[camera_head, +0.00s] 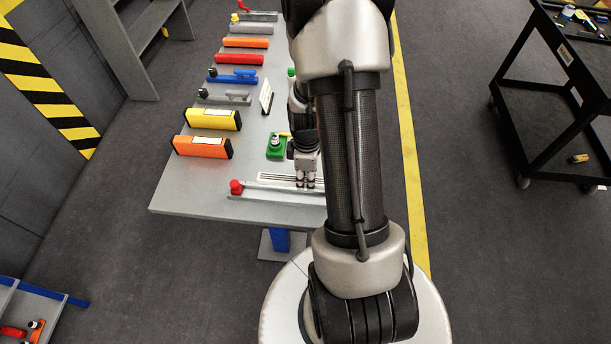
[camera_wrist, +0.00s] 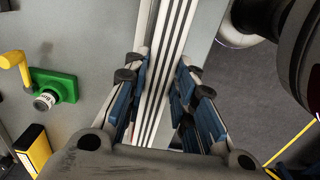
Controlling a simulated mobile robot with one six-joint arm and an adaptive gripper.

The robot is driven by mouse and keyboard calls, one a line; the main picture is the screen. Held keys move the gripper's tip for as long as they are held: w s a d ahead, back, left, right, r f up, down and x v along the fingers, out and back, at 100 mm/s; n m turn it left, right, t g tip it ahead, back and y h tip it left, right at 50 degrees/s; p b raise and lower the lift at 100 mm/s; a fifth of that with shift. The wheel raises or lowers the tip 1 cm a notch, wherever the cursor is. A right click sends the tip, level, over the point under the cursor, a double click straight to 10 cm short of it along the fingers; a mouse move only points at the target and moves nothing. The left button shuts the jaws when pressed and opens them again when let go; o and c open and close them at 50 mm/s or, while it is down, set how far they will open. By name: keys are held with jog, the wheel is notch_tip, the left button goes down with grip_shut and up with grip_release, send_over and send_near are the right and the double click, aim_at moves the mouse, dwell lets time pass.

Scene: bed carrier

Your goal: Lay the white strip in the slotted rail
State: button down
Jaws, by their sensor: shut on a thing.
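My gripper (camera_head: 305,184) points down at the near end of the grey table. In the wrist view its blue-padded fingers (camera_wrist: 160,90) stand on both sides of a long pale piece with dark lengthwise lines, the white strip (camera_wrist: 172,45). The strip also shows in the head view (camera_head: 277,178), left of the fingers. The gripper is shut on it. A grey rail (camera_head: 268,192) with a red knob lies along the near table edge, close beside the strip. My arm hides their right ends. I cannot tell whether the strip touches the rail.
A green block (camera_head: 276,151) with a white-topped knob stands behind the strip. Orange (camera_head: 200,147) and yellow (camera_head: 208,119) blocks lie to its left, with several coloured bars farther back. A black cart (camera_head: 545,155) stands at the right. The table's near left corner (camera_head: 180,195) is clear.

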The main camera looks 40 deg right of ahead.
jog(key=b, duration=0.5)
send_over(306, 199)
jog(key=shift+d+f, duration=0.1)
jog(key=shift+f, duration=2.9)
jog(key=shift+f, duration=0.25)
jog(key=shift+f+b, duration=0.6)
jog(key=shift+f, duration=0.05)
jog(key=c, duration=1.2)
grip_release()
jog(key=shift+c, duration=0.2)
notch_tip(306, 199, up, 12)
jog(key=shift+r, duration=0.1)
